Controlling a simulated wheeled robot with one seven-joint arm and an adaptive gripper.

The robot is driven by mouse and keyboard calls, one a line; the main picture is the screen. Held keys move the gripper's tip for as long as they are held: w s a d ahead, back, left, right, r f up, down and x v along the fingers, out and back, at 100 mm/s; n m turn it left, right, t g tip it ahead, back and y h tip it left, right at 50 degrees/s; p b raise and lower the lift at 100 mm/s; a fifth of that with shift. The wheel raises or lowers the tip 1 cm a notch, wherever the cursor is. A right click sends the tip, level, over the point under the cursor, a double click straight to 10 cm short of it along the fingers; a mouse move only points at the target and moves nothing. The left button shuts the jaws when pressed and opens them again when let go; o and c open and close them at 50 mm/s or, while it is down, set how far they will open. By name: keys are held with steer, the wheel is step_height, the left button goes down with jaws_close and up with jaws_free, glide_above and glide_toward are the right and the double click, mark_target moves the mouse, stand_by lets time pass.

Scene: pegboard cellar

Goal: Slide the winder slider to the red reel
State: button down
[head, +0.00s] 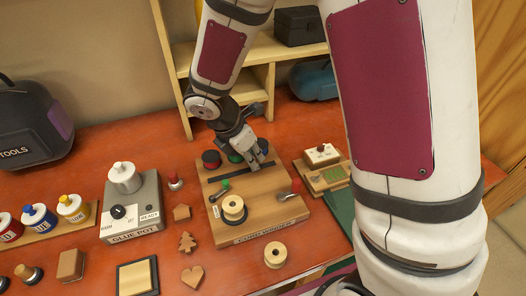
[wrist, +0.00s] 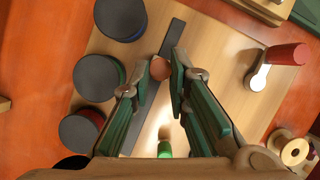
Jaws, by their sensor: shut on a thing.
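The cord winder (head: 262,222) is a wooden board on the orange table, with a dark straight slot (head: 228,182) along its back part. The slider's round brown knob (wrist: 160,68) stands over the slot between my fingertips. My gripper (head: 258,163) is shut on it; it also shows in the wrist view (wrist: 163,71). Reels with dark tops line the slot: the red reel (head: 211,160) at the left end, a green reel (head: 235,156) in the middle, and a blue reel (wrist: 121,18) at the other end. The red reel shows low in the wrist view (wrist: 82,131). The knob is nearer the green and blue reels than the red.
A green-tipped lever (head: 222,187), a red-handled lever (head: 292,189) and a cord spool (head: 234,208) stand on the board. A glue pot (head: 134,212) stands left. A small boxed device (head: 322,157) is at right. A loose spool (head: 275,255) lies in front. Shelves (head: 228,90) rise behind.

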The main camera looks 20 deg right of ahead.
glide_above(212, 181)
steer(key=shift+b, duration=0.4)
steer(key=c, duration=1.5)
jaws_free()
steer(key=shift+a, duration=0.1)
steer(key=shift+r, duration=0.15)
steer(key=v, duration=1.1)
steer(key=shift+s+a+r, duration=0.1)
steer(key=shift+a+r, duration=0.1)
steer(key=shift+r, duration=0.15)
